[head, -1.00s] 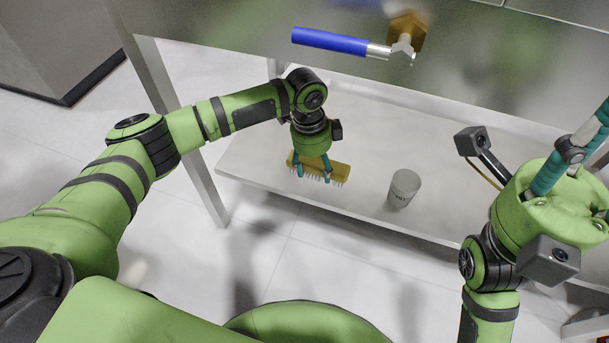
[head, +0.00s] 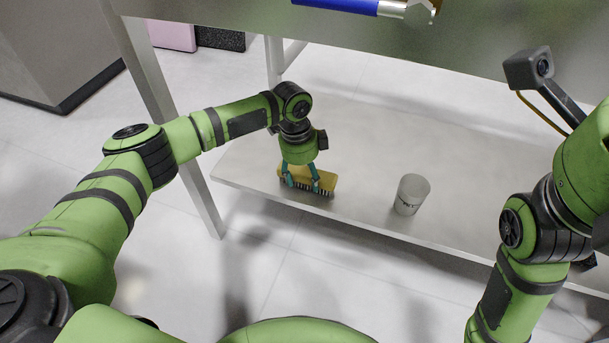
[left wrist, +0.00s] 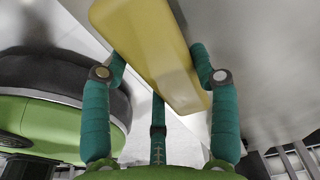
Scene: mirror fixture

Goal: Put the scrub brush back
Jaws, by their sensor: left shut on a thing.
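The scrub brush (head: 322,181) has a yellow back and dark bristles pointing down. My left gripper (head: 301,178) is shut on it, with teal fingers on both sides of its back. The brush is over the left part of the grey lower shelf, near the front edge; I cannot tell if the bristles touch it. In the left wrist view the smooth yellow back of the brush (left wrist: 152,45) sits between the fingers (left wrist: 160,75); its bristles are hidden. My right arm shows at the right edge, but its fingers are out of the frame.
A grey cup (head: 411,194) stands upright on the shelf (head: 365,135), right of the brush, with clear shelf between them. A metal leg (head: 180,120) is left of the brush.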

